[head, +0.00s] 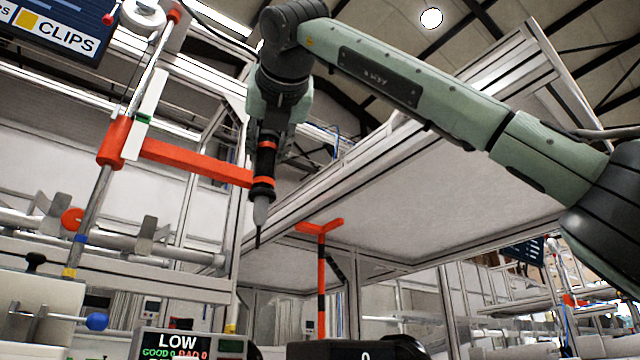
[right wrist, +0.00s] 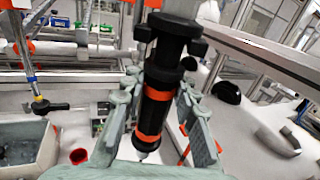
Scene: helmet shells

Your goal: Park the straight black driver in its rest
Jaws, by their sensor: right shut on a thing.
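The straight black driver (head: 263,185) with orange bands hangs nearly upright, its thin tip pointing down. My right gripper (head: 270,132) is shut on its upper body. In the right wrist view the driver (right wrist: 155,108) stands between the two fingers of the gripper (right wrist: 158,90). My left gripper is out of view.
A counter display (head: 190,345) reading LOW stands at the bottom. A metal frame with a large pale panel (head: 420,190) fills the right.

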